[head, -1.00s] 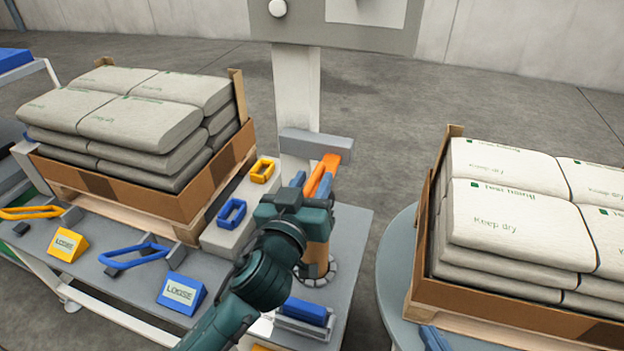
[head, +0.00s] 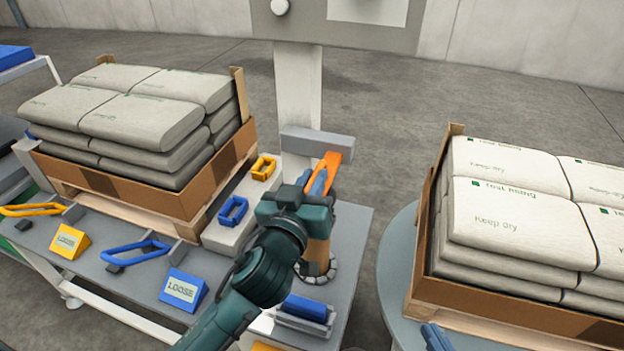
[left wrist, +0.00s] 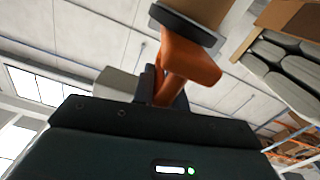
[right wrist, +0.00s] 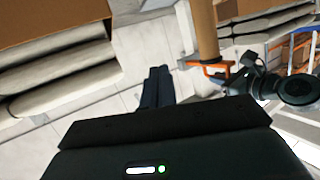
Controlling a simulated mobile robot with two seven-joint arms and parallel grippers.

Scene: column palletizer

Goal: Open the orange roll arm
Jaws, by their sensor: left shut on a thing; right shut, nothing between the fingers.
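The orange roll arm (head: 329,166) stands at the far end of the bench, by a grey block. My left gripper (head: 318,182) is shut on it; its dark fingers lie along the orange bar, which also fills the middle of the left wrist view (left wrist: 188,62). The brown roll (head: 318,250) stands upright on the bench, partly hidden behind my left wrist. My right gripper (head: 434,338) is at the lower edge of the head view, shut and empty. In the right wrist view the orange arm (right wrist: 208,69) crosses the roll (right wrist: 204,30), apart from my right fingers.
A pallet of stacked sacks (head: 130,115) is at the left, another (head: 515,225) at the right on a round grey table (head: 393,255). A white post (head: 299,95) rises behind the arm.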

